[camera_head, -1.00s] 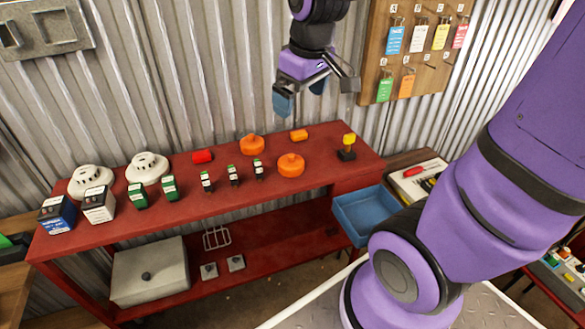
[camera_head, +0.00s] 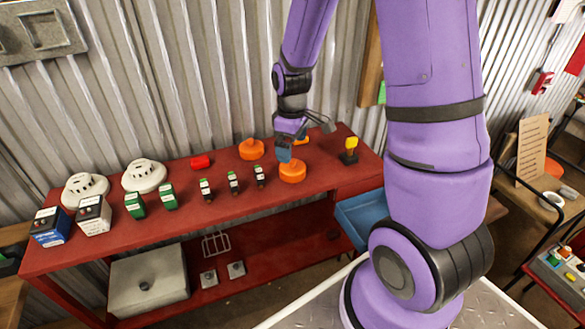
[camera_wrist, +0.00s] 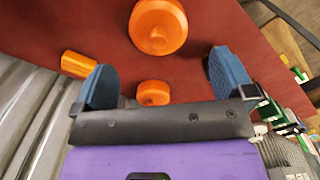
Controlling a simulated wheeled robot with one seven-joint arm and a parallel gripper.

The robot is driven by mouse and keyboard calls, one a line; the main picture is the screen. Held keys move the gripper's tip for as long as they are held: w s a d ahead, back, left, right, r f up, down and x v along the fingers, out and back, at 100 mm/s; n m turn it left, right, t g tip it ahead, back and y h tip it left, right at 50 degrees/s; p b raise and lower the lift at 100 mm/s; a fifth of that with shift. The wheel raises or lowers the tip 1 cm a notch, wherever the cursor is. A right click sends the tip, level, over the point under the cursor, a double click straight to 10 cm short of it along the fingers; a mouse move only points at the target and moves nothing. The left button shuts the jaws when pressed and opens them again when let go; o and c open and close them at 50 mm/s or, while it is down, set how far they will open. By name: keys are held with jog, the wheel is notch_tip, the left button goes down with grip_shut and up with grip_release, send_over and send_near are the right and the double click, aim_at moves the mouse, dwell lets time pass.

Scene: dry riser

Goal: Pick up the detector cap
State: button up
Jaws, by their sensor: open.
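The front cap (camera_head: 292,172) is just below my gripper (camera_head: 294,146) in the head view. The back cap (camera_head: 251,149) is farther left, near the wall. In the wrist view the front cap (camera_wrist: 158,27) looks large, above and beyond the fingertips. The back cap (camera_wrist: 153,92) looks smaller and shows behind my gripper's crossbar, between the fingers. My gripper (camera_wrist: 165,76) is open and empty, with blue fingertips apart. No contact with a cap is visible.
An orange cylinder (camera_wrist: 79,65) lies near the left fingertip in the wrist view. A red cylinder (camera_head: 201,162), a yellow-topped item (camera_head: 350,147), small green-and-black blocks and white detectors (camera_head: 144,173) share the bench (camera_head: 232,205). The corrugated wall (camera_head: 200,80) rises behind. A blue bin (camera_head: 360,215) hangs at right.

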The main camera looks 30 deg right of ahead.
aim_at(292, 166)
jog(key=shift+w+f, duration=0.15)
jog(key=shift+f, duration=3.95)
jog(key=c, duration=0.8)
jog(key=shift+r, duration=0.1)
jog(key=shift+r, duration=4.95)
